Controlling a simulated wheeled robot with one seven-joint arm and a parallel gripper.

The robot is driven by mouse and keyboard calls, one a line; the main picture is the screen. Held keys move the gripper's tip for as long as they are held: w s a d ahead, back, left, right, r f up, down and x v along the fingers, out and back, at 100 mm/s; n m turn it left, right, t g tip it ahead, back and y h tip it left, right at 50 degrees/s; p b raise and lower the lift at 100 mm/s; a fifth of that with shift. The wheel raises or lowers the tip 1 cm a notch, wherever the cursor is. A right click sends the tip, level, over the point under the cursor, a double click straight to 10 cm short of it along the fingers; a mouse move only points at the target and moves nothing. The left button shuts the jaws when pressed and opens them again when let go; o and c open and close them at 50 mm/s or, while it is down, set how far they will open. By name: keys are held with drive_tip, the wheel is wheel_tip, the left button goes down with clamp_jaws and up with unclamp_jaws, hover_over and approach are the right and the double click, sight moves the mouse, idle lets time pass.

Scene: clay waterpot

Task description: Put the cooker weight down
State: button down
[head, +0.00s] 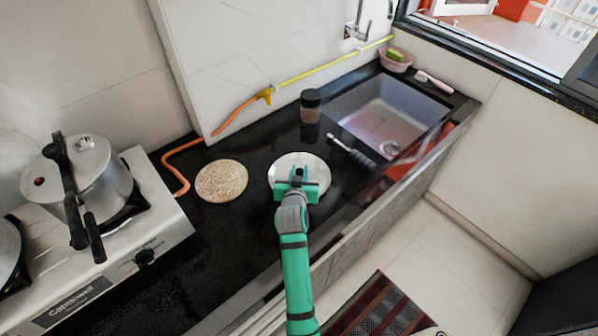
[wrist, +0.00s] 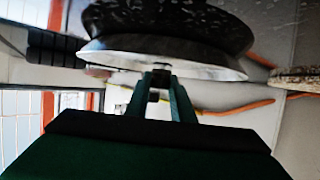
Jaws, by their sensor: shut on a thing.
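My gripper (head: 297,180) is over a round white plate (head: 313,166) on the black counter. In the wrist view, its two fingers (wrist: 160,82) are shut on a small dark piece, the cooker weight (wrist: 154,95), mostly hidden between them. The plate's pale rim (wrist: 200,67) shows close beyond the fingertips in that tilted view. I cannot tell whether the weight touches the plate. The pressure cooker (head: 92,165) stands on the stove at the left, with its lid and black handle on.
A round speckled mat (head: 221,181) lies left of the plate. A dark-lidded jar (head: 310,108) stands behind it. A brush (head: 352,151) lies to the right, before the sink (head: 392,118). An orange hose (head: 178,165) runs along the wall. The front counter is clear.

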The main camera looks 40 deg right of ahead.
drive_tip(key=shift+f, duration=0.25)
drive_tip(key=c, duration=1.5)
unclamp_jaws()
drive_tip(key=shift+c, duration=0.2)
drive_tip(key=shift+r, duration=0.3)
drive_tip(key=v, duration=1.2)
drive_tip(key=shift+a, duration=0.1)
